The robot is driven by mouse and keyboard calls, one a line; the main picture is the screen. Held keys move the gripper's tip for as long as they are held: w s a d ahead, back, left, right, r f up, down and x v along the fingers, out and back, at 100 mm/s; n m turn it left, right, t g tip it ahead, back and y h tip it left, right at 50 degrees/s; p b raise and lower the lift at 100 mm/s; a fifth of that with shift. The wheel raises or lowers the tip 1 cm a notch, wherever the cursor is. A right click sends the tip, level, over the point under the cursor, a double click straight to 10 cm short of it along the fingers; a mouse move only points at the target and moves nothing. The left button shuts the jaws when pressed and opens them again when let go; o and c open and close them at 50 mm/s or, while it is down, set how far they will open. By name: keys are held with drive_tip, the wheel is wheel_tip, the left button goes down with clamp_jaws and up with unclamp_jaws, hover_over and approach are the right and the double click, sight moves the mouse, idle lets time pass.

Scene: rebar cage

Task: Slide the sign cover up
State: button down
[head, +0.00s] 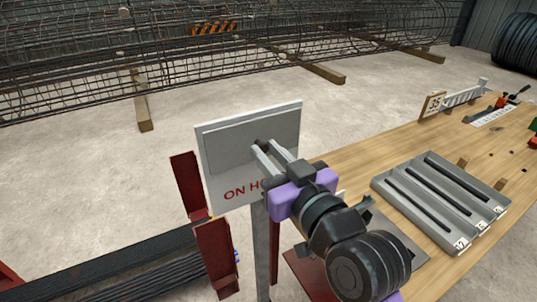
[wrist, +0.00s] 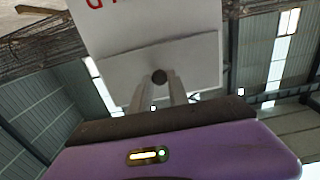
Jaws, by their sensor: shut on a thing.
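The sign (head: 222,182) is a pale grey panel on a metal post. Its grey cover plate (head: 228,143) sits over the upper part, with red letters reading "ON HO" showing below and the rest hidden behind my gripper. A small dark knob (head: 261,142) stands on the cover. My gripper (head: 268,150) reaches from the lower right and is shut on the knob. In the wrist view the sign appears upside down, with the knob (wrist: 159,76) between my two fingertips (wrist: 159,84) and the cover (wrist: 195,62) around it.
A wooden workbench (head: 395,155) lies to the right with a grey tray (head: 385,187) of dark bars. Dark red uprights (head: 187,185) and a bundle of dark bars (head: 120,270) are at lower left. A long rebar cage (head: 90,60) lies behind.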

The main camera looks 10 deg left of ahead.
drive_tip(key=shift+r, duration=0.4)
drive_tip(key=c, duration=1.4)
unclamp_jaws()
drive_tip(key=shift+o, duration=0.6)
drive_tip(key=shift+f, duration=0.15)
drive_tip(key=b+v, duration=0.1)
drive_tip(key=v, duration=0.6)
drive_tip(key=shift+s+d, duration=0.25)
drive_tip(key=shift+s, duration=0.1)
